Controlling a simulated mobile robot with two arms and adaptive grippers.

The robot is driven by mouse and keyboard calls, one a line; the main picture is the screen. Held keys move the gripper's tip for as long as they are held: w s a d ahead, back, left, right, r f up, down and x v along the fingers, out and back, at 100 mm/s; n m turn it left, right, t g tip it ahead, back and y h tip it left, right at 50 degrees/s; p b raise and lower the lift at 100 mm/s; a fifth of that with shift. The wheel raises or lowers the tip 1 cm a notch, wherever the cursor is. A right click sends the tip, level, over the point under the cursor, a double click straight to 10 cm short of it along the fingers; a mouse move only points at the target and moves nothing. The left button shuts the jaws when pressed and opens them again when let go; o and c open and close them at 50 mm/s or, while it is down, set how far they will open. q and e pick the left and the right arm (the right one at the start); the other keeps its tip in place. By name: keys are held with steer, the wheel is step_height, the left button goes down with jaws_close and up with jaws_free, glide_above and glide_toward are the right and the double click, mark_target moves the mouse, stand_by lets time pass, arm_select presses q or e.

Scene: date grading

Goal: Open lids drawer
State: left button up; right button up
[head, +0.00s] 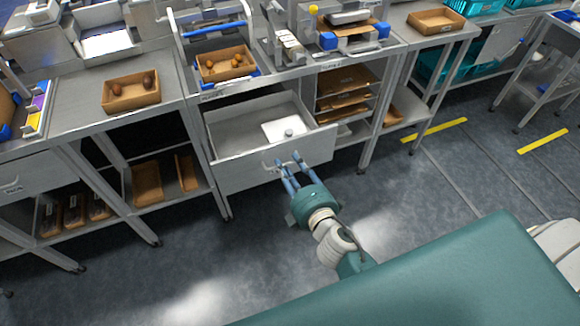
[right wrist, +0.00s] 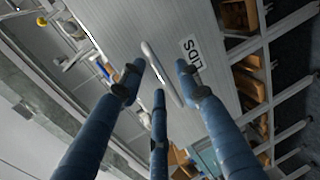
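The lids drawer (head: 262,166) is pulled out under the bench in the head view, and its inside shows. A white lid with a small knob (head: 284,131) lies in it. In the right wrist view the drawer front (right wrist: 215,85) bears a LIDS label (right wrist: 190,52) beside a bar handle (right wrist: 161,74). My right gripper (head: 289,163) is at the drawer front by the handle. Its fingers (right wrist: 159,72) are spread apart, with the handle showing between them; contact with it cannot be told. My left gripper is out of view.
Open shelves with brown trays (head: 345,84) stand right of the drawer. A wooden box with dates (head: 131,103) sits on the left bench, and another (head: 225,75) stands above the drawer. The floor (head: 190,275) in front is clear.

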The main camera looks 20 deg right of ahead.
steer(key=v, duration=1.2)
stand_by(0.3)
steer(key=s+a+f+m+g, duration=0.1)
steer(key=s+f+m+g, duration=0.25)
steer(key=f, duration=1.15)
steer(key=s+a+f+m+g, duration=0.1)
steer(key=s+f+m+g, duration=0.3)
steer(key=f, duration=1)
steer(key=s+d+f+m+g, duration=0.2)
steer(key=s+f, duration=0.4)
steer(key=s, duration=0.2)
steer(key=s+d+f+m+g, duration=0.2)
steer(key=s+f+m, duration=0.1)
steer(key=s+f, duration=0.4)
steer(key=s+d+f+m+g, duration=0.2)
steer(key=s+f, duration=0.4)
steer(key=s, duration=0.5)
steer(key=shift+d+f+m+g+h, duration=0.35)
steer(key=shift+m+g, duration=0.2)
steer(key=shift+m, duration=0.2)
